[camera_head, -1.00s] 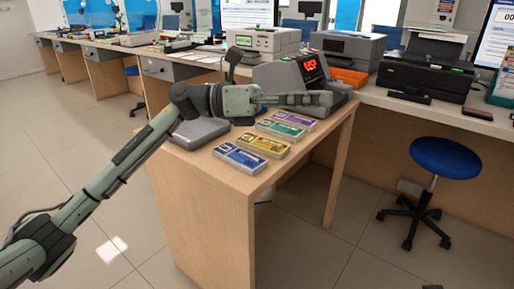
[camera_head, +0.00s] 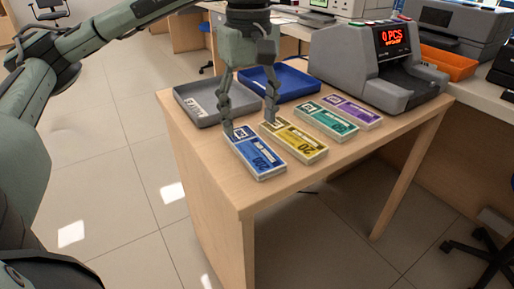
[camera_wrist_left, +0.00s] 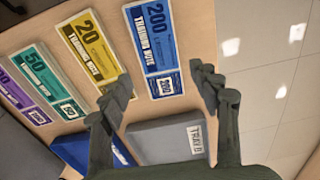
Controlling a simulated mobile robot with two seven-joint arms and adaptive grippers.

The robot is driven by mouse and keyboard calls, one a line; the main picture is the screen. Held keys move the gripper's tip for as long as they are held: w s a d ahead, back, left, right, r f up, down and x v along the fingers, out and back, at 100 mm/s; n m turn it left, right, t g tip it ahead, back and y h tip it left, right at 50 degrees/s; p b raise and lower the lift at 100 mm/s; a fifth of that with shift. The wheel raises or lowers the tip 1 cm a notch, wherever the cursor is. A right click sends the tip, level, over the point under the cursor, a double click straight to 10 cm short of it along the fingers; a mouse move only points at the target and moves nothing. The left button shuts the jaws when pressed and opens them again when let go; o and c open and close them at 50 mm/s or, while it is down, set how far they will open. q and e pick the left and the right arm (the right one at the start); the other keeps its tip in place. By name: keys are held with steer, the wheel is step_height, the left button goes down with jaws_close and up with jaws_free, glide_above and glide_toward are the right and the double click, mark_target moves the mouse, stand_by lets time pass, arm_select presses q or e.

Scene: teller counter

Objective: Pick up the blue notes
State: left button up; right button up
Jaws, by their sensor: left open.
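The blue notes (camera_head: 256,154), a bundle marked 200, lie flat at the left front of the wooden counter. My left gripper (camera_head: 249,130) points down over the far end of the bundle, open, with nothing between its fingers. In the left wrist view the blue notes (camera_wrist_left: 158,50) lie ahead of the gripper, between the lines of the two open fingers (camera_wrist_left: 160,95). I cannot tell whether a finger touches the bundle. My right gripper is in neither view.
Yellow notes (camera_head: 294,141) lie close right of the blue ones, then green (camera_head: 327,121) and purple notes (camera_head: 352,111). A grey tray (camera_head: 186,101) and a blue tray (camera_head: 297,84) stand behind. A grey counting machine (camera_head: 345,63) stands at the back right.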

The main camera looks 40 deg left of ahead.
mark_target(252, 145)
arm_select(q)
step_height(252, 145, down, 5)
steer(key=shift+d+f, duration=0.15)
steer(key=shift+c, duration=0.2)
steer(key=c, duration=0.9)
